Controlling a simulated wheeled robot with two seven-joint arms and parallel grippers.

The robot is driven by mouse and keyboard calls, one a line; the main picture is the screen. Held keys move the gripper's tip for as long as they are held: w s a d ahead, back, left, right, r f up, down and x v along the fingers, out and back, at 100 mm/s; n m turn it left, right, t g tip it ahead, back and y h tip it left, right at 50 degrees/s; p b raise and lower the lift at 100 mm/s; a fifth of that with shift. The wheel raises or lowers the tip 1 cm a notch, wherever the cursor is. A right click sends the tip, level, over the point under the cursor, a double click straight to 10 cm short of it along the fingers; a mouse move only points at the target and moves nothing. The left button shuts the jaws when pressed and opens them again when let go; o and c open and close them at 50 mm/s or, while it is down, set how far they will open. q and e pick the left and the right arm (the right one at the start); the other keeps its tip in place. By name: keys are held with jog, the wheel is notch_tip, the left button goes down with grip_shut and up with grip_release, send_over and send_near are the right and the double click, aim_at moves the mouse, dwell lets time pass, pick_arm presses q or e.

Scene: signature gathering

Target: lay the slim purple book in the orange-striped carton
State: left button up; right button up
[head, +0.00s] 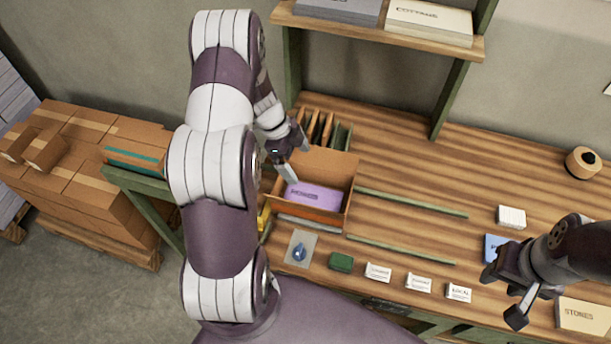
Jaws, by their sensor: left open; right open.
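The slim purple book (312,196) lies inside the open orange-striped carton (352,186) on the workbench, its lettered face up. The carton's far flap stands up and its orange band shows on the near side. My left gripper (294,163) is open and empty above the carton's back left part, apart from the book. My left arm crosses the view and hides some of the bench's left end. My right gripper (502,297) is open and empty at the lower right, over the bench's front edge.
Brown dividers (318,127) stand behind the carton. Green strips (412,202) lie to its right. Small labelled blocks (378,272), a green block (341,262) and a card with a blue drop (299,249) line the front. A tape roll (582,162) sits far right.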

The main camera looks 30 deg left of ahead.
pick_arm(q)
jog(key=w+d+r+n+t+y, duration=0.35)
jog(key=w+r+n+t, duration=0.3)
jog(key=r, duration=0.45)
jog(key=s+d+r+n+g, duration=0.1)
jog(key=s+d+n+g, duration=0.2)
jog(key=s, duration=0.6)
jog(key=s+d+r+n+g, duration=0.1)
jog(key=s+d+n+g, duration=0.2)
jog(key=s, duration=0.7)
jog(key=d+n, duration=0.2)
jog(key=shift+d+r+y, duration=0.25)
jog(key=shift+d+y, duration=0.05)
jog(key=shift+y, duration=0.05)
